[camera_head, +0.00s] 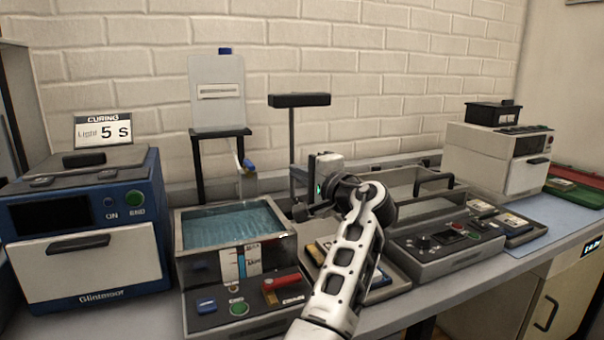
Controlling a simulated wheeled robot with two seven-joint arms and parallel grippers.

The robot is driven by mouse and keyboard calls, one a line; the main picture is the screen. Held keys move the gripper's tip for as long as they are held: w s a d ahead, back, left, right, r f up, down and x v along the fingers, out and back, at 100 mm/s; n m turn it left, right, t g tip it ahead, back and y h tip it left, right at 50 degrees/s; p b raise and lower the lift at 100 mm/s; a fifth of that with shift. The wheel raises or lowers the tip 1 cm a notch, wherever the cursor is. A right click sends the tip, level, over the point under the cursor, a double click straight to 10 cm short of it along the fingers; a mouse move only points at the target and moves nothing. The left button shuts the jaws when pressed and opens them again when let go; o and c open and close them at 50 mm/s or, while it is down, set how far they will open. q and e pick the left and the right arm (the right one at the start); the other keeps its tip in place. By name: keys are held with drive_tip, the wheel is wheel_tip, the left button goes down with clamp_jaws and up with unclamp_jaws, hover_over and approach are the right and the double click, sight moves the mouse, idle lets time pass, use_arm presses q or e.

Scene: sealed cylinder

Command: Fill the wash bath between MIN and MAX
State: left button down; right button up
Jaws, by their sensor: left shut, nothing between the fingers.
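The wash bath (179,240) is a clear-walled, open tank left of centre, with blue water (230,226) in it. Its front gauge (240,263) carries MAX and MIN marks; the exact level against them is too small to read. Above the bath, a tap with a blue handle (249,166) hangs on a pale tube from a white reservoir (217,92). I cannot tell whether liquid runs from it. My left gripper (302,211) is shut and empty, right of the bath and apart from the tap. My right gripper is not in view.
A blue curing oven (90,265) stands left of the bath. A black-topped post (299,100) rises behind my left gripper. A grey control unit (445,243) and trays stand to the right, with a beige machine (495,160) beyond. Free bench is narrow at the front.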

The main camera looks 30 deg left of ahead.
sight(249, 164)
use_arm(q)
drive_tip(key=a+p, duration=0.1)
drive_tip(key=a, duration=0.6)
drive_tip(key=shift+w+a+p, duration=0.1)
drive_tip(key=shift+w+p, duration=0.05)
drive_tip(key=shift+p, duration=0.25)
drive_tip(key=shift+s+a, duration=0.3)
drive_tip(key=shift+s, duration=0.05)
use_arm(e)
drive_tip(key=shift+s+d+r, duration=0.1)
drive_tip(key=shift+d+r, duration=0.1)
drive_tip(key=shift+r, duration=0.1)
